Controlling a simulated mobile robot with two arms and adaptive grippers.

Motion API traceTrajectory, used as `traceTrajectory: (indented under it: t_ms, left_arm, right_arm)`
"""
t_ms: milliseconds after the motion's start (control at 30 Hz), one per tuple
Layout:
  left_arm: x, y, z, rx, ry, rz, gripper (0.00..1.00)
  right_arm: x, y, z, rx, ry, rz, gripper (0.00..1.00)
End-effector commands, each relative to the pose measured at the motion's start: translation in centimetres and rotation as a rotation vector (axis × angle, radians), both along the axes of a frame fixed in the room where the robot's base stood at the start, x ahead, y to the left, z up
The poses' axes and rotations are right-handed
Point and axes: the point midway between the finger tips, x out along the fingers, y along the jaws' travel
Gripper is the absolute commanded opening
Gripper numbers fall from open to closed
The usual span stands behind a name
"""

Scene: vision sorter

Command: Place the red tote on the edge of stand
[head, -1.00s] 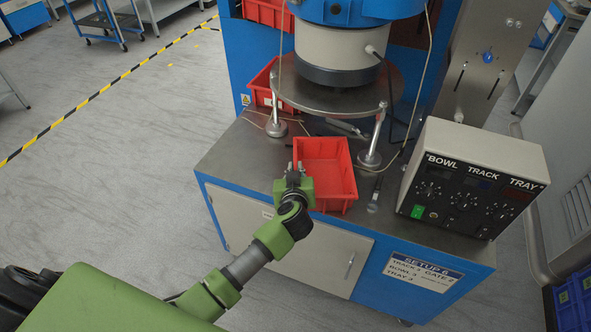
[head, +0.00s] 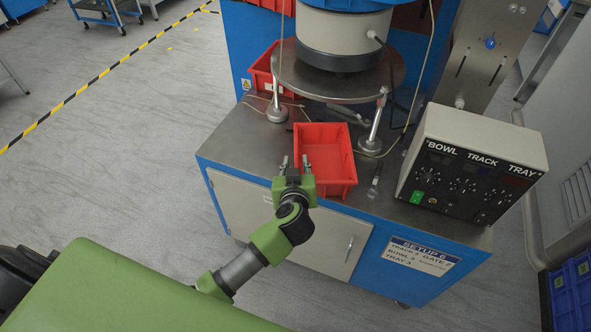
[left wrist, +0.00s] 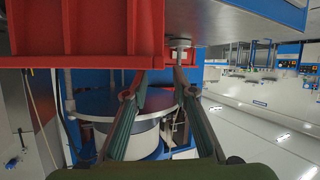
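The red tote (head: 345,185) sits on the metal top of the stand (head: 235,150), near its front edge, with the front wall close to that edge. It looks empty. My left gripper (head: 294,163) is at the tote's front left corner, its two fingers apart. In the left wrist view the fingers (left wrist: 160,65) are spread, with the tote's red wall (left wrist: 90,35) close above them. I cannot tell whether a finger touches the tote. My right gripper is not in view.
A round metal plate on legs (head: 300,82) with a bowl unit stands behind the tote. Another red tote (head: 262,75) is at the back left. A control box (head: 470,170) stands to the right. Bare stand top lies left of the tote.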

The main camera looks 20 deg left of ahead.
Motion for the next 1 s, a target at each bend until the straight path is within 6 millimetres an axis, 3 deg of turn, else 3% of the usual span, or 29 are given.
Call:
traceTrajectory:
  t_ms: [100, 333, 1000]
  left_arm:
    - [-2.3, -0.8, 1.0, 0.000, 0.001, -0.001, 0.25]
    - [-4.8, -1.7, 2.1, 0.001, 0.000, 0.000, 0.25]
    - [-5.1, -1.9, 2.7, -0.002, -0.017, -0.003, 0.25]
  right_arm:
    - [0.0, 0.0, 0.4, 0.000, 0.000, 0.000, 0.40]
    - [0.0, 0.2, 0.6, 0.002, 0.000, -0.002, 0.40]
    - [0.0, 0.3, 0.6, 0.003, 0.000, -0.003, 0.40]
